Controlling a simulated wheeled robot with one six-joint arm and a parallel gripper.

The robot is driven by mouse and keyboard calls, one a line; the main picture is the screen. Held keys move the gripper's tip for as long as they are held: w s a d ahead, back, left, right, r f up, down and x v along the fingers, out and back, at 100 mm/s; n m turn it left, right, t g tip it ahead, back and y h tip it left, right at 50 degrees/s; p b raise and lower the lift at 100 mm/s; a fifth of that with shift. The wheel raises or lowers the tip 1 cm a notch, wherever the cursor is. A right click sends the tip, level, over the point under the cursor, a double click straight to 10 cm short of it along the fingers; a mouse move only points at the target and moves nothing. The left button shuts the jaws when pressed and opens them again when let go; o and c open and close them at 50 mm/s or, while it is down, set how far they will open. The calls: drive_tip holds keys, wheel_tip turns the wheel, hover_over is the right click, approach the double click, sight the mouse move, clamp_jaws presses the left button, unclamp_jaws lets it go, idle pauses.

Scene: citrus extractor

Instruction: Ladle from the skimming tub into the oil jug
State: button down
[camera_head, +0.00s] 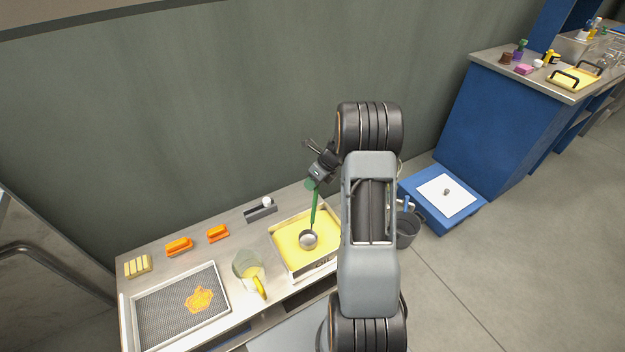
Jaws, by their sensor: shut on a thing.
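The skimming tub (275,243) is a pale square tub with yellow liquid, standing at the right part of the steel bench. A ladle (308,239) with a green handle and a round steel bowl is over the tub, its bowl at or just above the yellow surface; I cannot tell which. My gripper (316,179) is shut on the upper end of the green handle, above the tub's back side. The oil jug (248,268), clear with a yellow handle, stands on the bench just left of the tub. My arm hides the tub's right side.
Left of the jug is a mesh tray (150,318) with an orange patch. Orange blocks (179,247) and a yellow ribbed block (138,266) lie along the back. A small grey holder (261,211) with a white ball stands behind the tub. A dark bucket (407,232) is right of the bench.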

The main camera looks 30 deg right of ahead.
drive_tip(key=shift+f+b, duration=1.2)
drive_tip(key=shift+f, duration=1.35)
drive_tip(key=shift+p, duration=0.4)
wheel_tip(320, 180, up, 7)
drive_tip(key=p, duration=0.6)
drive_tip(key=shift+p, duration=0.35)
drive_tip(key=shift+r, duration=0.2)
drive_tip(key=shift+r+p, duration=2.35)
drive_tip(key=shift+r, duration=0.05)
